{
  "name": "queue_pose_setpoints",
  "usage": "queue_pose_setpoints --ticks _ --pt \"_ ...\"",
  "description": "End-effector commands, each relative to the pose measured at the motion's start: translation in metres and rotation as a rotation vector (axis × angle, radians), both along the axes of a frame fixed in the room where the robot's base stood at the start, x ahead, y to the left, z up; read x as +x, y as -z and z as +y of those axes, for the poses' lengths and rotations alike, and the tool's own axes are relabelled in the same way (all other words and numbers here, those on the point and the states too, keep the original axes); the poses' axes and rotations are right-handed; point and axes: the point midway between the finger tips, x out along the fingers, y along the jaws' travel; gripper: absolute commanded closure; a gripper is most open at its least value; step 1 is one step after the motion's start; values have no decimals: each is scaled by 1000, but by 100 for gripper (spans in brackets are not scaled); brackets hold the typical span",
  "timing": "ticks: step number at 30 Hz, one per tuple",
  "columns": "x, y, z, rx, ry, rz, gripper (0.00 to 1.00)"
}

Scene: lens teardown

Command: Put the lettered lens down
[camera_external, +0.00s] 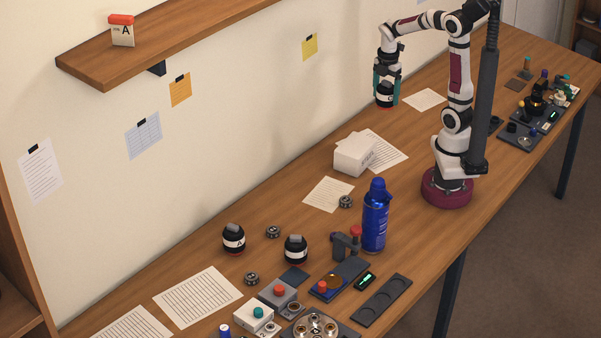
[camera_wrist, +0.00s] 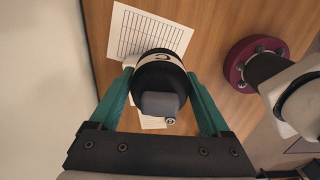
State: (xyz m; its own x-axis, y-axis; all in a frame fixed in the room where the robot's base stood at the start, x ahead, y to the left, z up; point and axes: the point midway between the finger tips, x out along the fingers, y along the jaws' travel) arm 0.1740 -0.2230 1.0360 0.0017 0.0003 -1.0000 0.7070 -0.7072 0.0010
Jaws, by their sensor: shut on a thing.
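My gripper (camera_external: 386,82) is shut on a black lens (camera_external: 384,97) with a white band, near the back edge of the table by the wall. In the wrist view the teal fingers of my gripper (camera_wrist: 160,76) clasp both sides of the lens (camera_wrist: 158,72); its band bears a letter that looks like C. A grey block tops the lens. I cannot tell whether its underside touches the table. Lens A (camera_external: 233,239) stands upright at the front left, and a similar lens (camera_external: 295,249), its letter unclear, stands to its right.
A paper sheet (camera_external: 425,99) lies beside the held lens. A white box (camera_external: 354,155) and a blue spray can (camera_external: 375,217) stand on the table (camera_external: 290,205). Devices crowd the front and the far right. A shelf (camera_external: 170,42) juts from the wall.

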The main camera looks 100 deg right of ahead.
Motion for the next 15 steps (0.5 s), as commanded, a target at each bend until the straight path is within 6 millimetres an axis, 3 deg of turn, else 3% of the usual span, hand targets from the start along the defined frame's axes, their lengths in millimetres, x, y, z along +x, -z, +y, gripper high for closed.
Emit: queue_pose_setpoints --ticks 9,15 --pt "76 51 39 2 -7 2 100" --pt "98 71 50 3 0 1 100"
